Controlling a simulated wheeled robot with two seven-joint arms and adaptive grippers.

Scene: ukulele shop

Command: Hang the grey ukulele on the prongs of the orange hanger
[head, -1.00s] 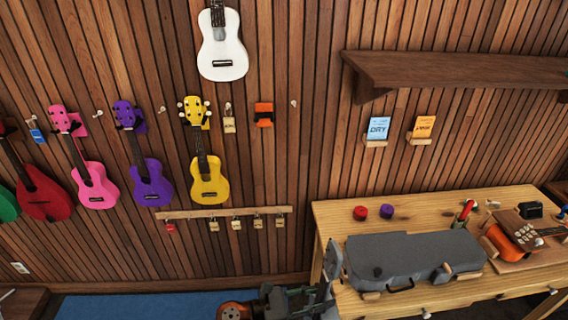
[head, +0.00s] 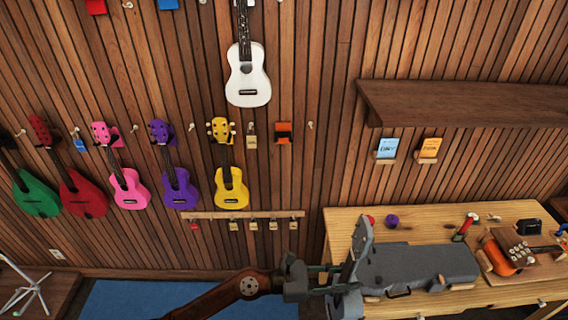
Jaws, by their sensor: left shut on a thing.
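The grey ukulele (head: 357,245) is held upright and tilted in front of the bench's left end. Its headstock points up, and its lower part is cut off by the bottom of the frame. My left gripper (head: 338,276) comes in from the left and is shut on its neck. The orange hanger (head: 283,128) is on the slatted wall, up and left of my gripper. Its dark prongs stick out at its lower part and are empty. My right gripper is out of view.
A yellow ukulele (head: 229,187) hangs left of the hanger, with a tag (head: 252,140) between. A white ukulele (head: 247,83) hangs above. A peg rail (head: 243,214) with padlocks runs below. The bench (head: 345,228) holds a grey case (head: 425,264). A shelf (head: 455,104) juts out at right.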

